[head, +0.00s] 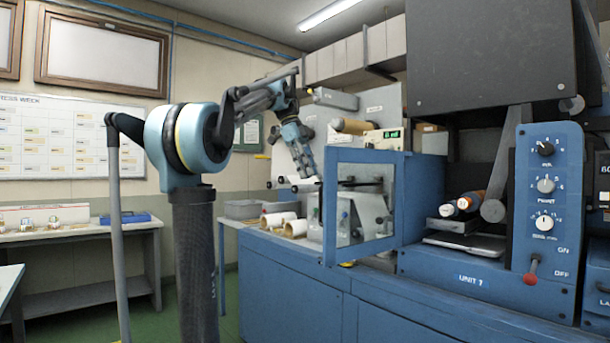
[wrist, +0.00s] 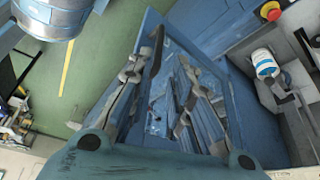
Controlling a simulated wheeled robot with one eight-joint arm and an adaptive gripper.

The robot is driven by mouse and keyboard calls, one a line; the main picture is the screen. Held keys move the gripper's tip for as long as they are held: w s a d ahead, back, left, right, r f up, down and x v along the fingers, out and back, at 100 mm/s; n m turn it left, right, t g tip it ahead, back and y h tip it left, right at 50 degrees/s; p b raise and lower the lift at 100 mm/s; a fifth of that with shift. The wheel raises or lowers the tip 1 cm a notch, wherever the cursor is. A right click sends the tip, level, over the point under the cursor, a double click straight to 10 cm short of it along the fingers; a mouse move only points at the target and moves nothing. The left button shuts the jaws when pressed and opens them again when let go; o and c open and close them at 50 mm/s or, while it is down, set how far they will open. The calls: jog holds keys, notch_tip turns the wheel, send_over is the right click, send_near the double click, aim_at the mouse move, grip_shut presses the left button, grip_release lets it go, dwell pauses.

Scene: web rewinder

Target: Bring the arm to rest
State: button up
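My arm reaches from its blue shoulder up and over toward the machine in the head view, with the forearm bent down at its far end. My gripper (head: 305,183) hangs at the end, pointing down, just left of the blue-framed clear guard (head: 330,215). In the wrist view, the two grey fingers of my gripper (wrist: 170,62) stand apart with a gap between them. Nothing is held in the gap. The blue guard frame (wrist: 245,85) shows behind and below the fingers; I cannot tell how close they are to it.
The blue rewinder (head: 470,285) fills the right side, with a knob panel (head: 545,190). Cardboard cores (head: 293,228) lie on the bench below my gripper. A red stop button (wrist: 270,11) shows in the wrist view. A side table (head: 70,233) stands left; green floor there is clear.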

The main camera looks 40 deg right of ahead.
dwell(0.3)
jog(key=w+a+f+n+t, duration=0.2)
jog(key=a+f+n, duration=0.6)
jog(key=a+f, duration=0.35)
jog(key=w+a+f+n+t, duration=0.2)
jog(key=a+f+n, duration=0.6)
jog(key=a+f, duration=0.4)
jog(key=s+a+f+n, duration=0.3)
jog(key=a+f+n, duration=0.2)
jog(key=f, duration=0.4)
jog(key=s+a+f+n+t+y, duration=0.1)
jog(key=s+a+f+n, duration=0.2)
jog(key=f, duration=0.6)
jog(key=s+a+f+n+t+y, duration=0.1)
jog(key=s+a+f+n, duration=0.3)
jog(key=a+f, duration=0.5)
jog(key=n, duration=0.2)
jog(key=shift+a+n, duration=0.3)
jog(key=shift+n, duration=0.1)
jog(key=shift+s, duration=0.1)
